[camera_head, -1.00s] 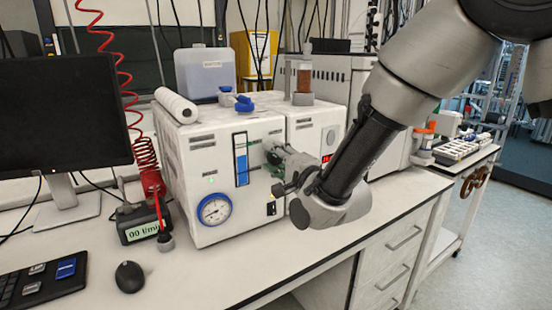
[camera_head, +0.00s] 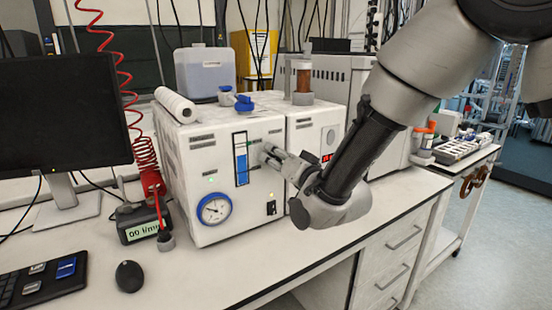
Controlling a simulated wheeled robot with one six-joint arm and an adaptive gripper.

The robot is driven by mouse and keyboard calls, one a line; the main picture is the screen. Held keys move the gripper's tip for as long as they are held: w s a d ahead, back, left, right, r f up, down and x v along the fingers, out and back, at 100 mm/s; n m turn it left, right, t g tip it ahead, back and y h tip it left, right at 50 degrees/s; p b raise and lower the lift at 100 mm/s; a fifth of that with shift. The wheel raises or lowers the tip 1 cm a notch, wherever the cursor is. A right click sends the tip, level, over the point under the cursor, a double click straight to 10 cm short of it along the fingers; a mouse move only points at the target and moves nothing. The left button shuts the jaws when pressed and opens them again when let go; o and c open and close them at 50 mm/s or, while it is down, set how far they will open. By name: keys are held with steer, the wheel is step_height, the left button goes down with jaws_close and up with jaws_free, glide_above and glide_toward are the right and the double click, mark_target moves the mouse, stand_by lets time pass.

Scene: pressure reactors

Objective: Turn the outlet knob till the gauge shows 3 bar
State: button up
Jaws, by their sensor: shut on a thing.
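The blue-rimmed gauge (camera_head: 214,209) sits low on the front of the white reactor unit (camera_head: 197,163). Its needle shows, but the scale is too small to read. My gripper (camera_head: 268,152) is at the unit's front panel, to the right of the blue level window (camera_head: 241,159), and is shut on the outlet knob. The fingers and the wrist hide the knob almost wholly.
A black switch (camera_head: 271,208) is on the panel below my gripper. A red coiled hose (camera_head: 146,160) and a flow meter with a green display (camera_head: 141,230) stand left of the unit. A monitor (camera_head: 62,112), keyboard (camera_head: 42,283) and mouse (camera_head: 129,276) are at the left. The bench front is clear.

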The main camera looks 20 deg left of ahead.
steer(key=n, duration=0.7)
steer(key=shift+f, duration=0.2)
steer(key=n, duration=0.4)
steer(key=shift+d, duration=0.1)
steer(key=n, duration=0.3)
steer(key=shift+n, duration=0.3)
steer(key=n, duration=0.4)
steer(key=shift+n, duration=0.3)
steer(key=n, duration=0.4)
steer(key=shift+n, duration=0.4)
steer(key=o, duration=1)
steer(key=shift+w+r, duration=0.1)
